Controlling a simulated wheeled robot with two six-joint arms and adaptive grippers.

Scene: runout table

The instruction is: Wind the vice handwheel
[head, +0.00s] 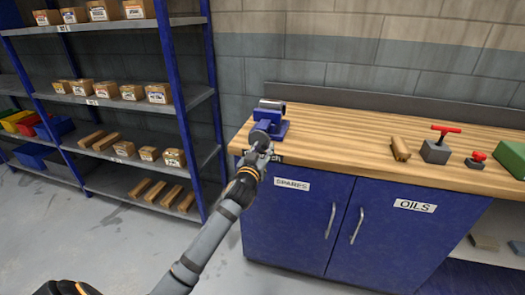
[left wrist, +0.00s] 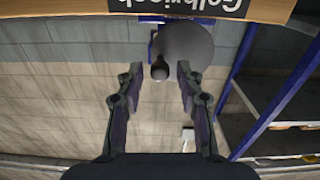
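The blue vice (head: 273,124) with a grey cylindrical top stands on the bench's left front corner. Its handwheel (head: 259,138) is a dark grey disc facing the front. In the left wrist view, which is upside down, the handwheel (left wrist: 190,45) shows with a small round knob (left wrist: 160,71) on it. My left gripper (head: 262,154) is just in front of the wheel. In the left wrist view my left gripper (left wrist: 158,72) is open, with the knob appearing between its fingertips and a gap on each side. How deep the knob sits is unclear. My right gripper is out of view.
The wooden bench top (head: 340,125) is clear right of the vice up to some wooden pieces (head: 400,148), a red-handled grey block (head: 437,148) and a green box (head: 512,157). Blue cabinet doors (head: 290,225) are below. A blue-framed shelf rack (head: 170,100) stands left.

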